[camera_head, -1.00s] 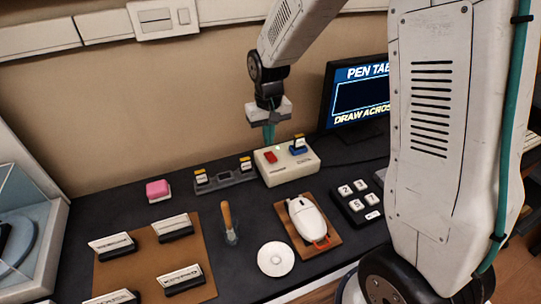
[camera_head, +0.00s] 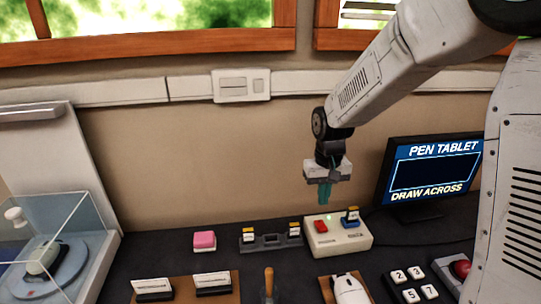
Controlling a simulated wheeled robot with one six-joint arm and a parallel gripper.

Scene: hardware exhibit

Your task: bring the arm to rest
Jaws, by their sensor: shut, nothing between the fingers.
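My gripper (camera_head: 324,190) hangs from my arm with its teal fingers pointing down. It is shut and empty. It is in the air above the white switch box (camera_head: 345,237), apart from it. My arm (camera_head: 395,75) reaches in from the upper right.
A monitor (camera_head: 434,176) reading "PEN TABLET" stands right of my gripper. A pink block (camera_head: 204,241), a grey switch strip (camera_head: 271,242), a white mouse (camera_head: 350,290) and a number keypad (camera_head: 411,284) are on the dark table. A glass case (camera_head: 60,245) stands left.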

